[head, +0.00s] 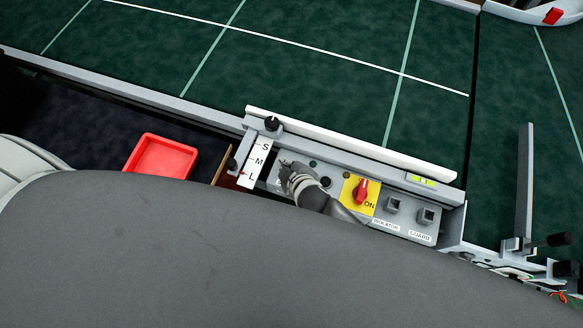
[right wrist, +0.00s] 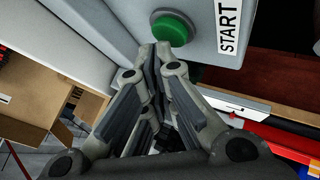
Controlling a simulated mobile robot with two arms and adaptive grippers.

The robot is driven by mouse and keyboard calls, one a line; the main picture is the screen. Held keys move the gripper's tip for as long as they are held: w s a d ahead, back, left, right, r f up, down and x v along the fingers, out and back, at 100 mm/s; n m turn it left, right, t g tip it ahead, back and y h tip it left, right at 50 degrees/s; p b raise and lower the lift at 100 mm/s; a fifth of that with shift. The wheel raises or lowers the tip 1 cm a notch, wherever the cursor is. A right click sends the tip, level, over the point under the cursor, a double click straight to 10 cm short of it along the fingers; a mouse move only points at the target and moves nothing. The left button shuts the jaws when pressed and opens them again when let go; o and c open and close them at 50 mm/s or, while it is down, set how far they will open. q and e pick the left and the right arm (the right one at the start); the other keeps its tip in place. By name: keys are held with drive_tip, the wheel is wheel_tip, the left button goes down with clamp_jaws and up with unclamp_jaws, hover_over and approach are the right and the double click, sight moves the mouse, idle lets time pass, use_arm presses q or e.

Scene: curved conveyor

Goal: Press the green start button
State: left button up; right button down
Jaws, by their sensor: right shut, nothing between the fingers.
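The green start button (right wrist: 174,28) is a round button on a grey panel, beside a white START label (right wrist: 229,26) in the right wrist view. My right gripper (right wrist: 158,50) is shut and empty, its fingertips just below and left of the button in that picture. I cannot tell whether they touch it. In the head view my right gripper (head: 286,169) is over the left part of the control panel (head: 402,222). I cannot make out the start button there; the gripper may cover it. My left gripper is not in view.
A red rotary switch (head: 361,191) on a yellow plate sits right of my gripper. The S-M-L scale (head: 257,163) is to its left. A white rail (head: 350,143) runs behind the panel, along the green conveyor belt (head: 300,70). A red tray (head: 162,157) lies further left.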

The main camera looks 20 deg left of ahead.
drive_tip(key=shift+f+b, duration=0.3)
drive_tip(key=shift+f, duration=0.15)
idle(0.5)
idle(0.3)
drive_tip(key=shift+r+p, duration=0.85)
drive_tip(key=shift+p, duration=0.05)
drive_tip(key=shift+r, duration=0.1)
wheel_tip(320, 180, up, 5)
drive_tip(key=p, duration=0.5)
idle(0.5)
